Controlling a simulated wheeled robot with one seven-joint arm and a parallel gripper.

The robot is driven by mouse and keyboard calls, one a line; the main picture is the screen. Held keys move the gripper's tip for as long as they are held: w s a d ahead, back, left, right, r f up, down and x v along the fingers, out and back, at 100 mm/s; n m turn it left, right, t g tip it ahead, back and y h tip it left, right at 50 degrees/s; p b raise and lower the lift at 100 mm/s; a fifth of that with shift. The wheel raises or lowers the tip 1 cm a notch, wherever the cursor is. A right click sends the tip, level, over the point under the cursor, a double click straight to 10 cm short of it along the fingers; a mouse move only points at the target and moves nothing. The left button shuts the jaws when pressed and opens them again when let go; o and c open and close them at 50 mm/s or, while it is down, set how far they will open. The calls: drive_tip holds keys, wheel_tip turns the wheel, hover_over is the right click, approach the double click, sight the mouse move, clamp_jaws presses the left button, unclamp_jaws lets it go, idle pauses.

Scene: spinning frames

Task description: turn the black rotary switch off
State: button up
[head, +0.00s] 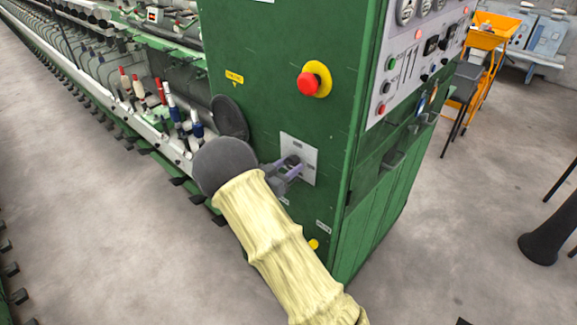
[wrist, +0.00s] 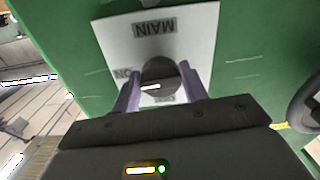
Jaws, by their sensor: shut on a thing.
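The black rotary switch (wrist: 160,73) is a round knob with a white pointer mark, on a pale plate (wrist: 200,40) fixed to the green machine panel. In the wrist view the mark points left, roughly toward a label that reads ON upside down. Another label below the knob is partly hidden. My gripper (wrist: 161,82) has one purple finger on each side of the knob and is shut on it. In the head view my gripper (head: 287,168) is at the plate (head: 309,153), and its fingers hide most of the knob.
A red emergency button on a yellow disc (head: 311,80) sits above the plate. A control panel (head: 415,60) is around the corner to the right. Bobbins (head: 180,115) stand along the machine at left. An orange hopper (head: 488,40) stands behind; the grey floor at right is mostly clear.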

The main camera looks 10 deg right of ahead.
drive_tip(key=n, duration=0.2)
drive_tip(key=n+p, duration=0.1)
drive_tip(key=shift+r+n, duration=0.2)
drive_tip(key=shift+n, duration=0.2)
drive_tip(key=n+p, duration=0.2)
drive_tip(key=n, duration=0.2)
drive_tip(key=shift+n, duration=0.3)
drive_tip(key=n+p, duration=0.2)
drive_tip(key=n, duration=0.2)
drive_tip(key=shift+r+n, duration=0.1)
drive_tip(key=shift+n, duration=0.2)
drive_tip(key=shift+n+p, duration=0.65)
drive_tip(key=shift+n, duration=1.25)
drive_tip(key=o, duration=0.9)
drive_tip(key=shift+a, duration=0.15)
drive_tip(key=shift+o, duration=0.4)
drive_tip(key=shift+s, duration=0.1)
drive_tip(key=shift+f, duration=0.2)
